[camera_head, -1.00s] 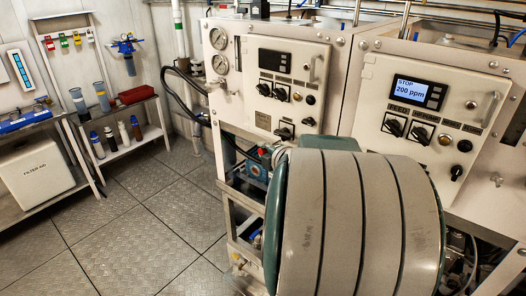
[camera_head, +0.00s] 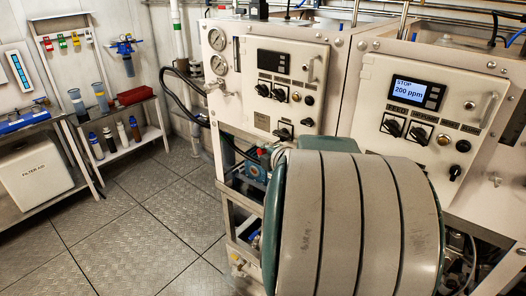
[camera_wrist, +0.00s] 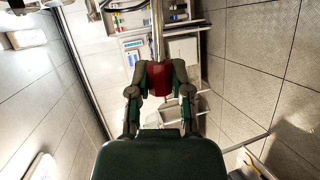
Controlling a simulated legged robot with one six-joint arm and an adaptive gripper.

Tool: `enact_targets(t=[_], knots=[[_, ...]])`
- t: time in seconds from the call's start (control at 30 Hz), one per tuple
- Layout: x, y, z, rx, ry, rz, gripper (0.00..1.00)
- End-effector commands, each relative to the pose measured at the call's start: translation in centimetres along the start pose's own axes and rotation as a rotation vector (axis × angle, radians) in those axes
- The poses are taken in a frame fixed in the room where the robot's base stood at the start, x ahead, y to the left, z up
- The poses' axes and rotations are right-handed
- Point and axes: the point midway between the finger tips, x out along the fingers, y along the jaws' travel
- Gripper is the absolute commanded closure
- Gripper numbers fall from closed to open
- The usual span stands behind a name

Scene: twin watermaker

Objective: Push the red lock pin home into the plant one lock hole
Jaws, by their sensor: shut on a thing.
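In the wrist view the red lock pin's red body (camera_wrist: 159,78) is between the two fingers of my gripper (camera_wrist: 160,82), which are shut on it. A pale metal rod runs from the red part to the top edge of that view; it looks like the pin's shaft. In the head view my large arm link covers the lower middle, and my gripper and the pin cannot be made out there. I cannot pick out the plant one lock hole in either view. Whether the pin touches anything is not clear.
A white panel with gauges and switches (camera_head: 270,133) stands behind my arm. A second panel at right has a display (camera_head: 408,91) reading STOP 200 ppm. Shelves with bottles (camera_head: 110,143) and a FILTER AID box (camera_head: 36,178) stand at left. The floor (camera_head: 150,225) between is clear.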

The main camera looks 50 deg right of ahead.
Motion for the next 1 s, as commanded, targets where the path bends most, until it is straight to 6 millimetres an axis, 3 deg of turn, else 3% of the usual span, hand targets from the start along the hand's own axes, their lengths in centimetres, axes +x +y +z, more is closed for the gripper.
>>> enact_targets(t=[1.0], knots=[[0.6, 0.0, 1.5, 0.000, 0.000, 0.000, 1.00]])
